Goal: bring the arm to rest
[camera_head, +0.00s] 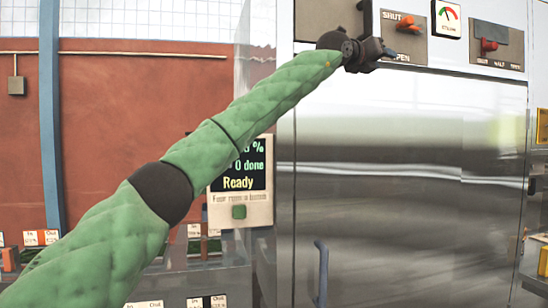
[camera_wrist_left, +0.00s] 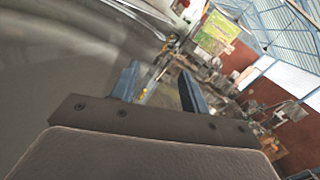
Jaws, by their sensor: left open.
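My left arm in its green padded sleeve reaches from the lower left up to the top of the head view. My left gripper (camera_head: 372,50) is at the top middle, in front of the steel machine and just left of the SHUT/OPEN lever (camera_head: 408,24). I cannot tell from this view whether it touches the panel. In the left wrist view the two blue-grey fingers (camera_wrist_left: 158,88) stand apart with nothing held between them. My right gripper is not in view.
The steel machine front (camera_head: 410,180) fills the right side. A gauge (camera_head: 447,18) and a red switch (camera_head: 488,45) sit at its top. A display (camera_head: 240,180) reading Ready, with a green button (camera_head: 239,212), is behind my arm. A blue handle (camera_head: 321,270) stands low in the middle.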

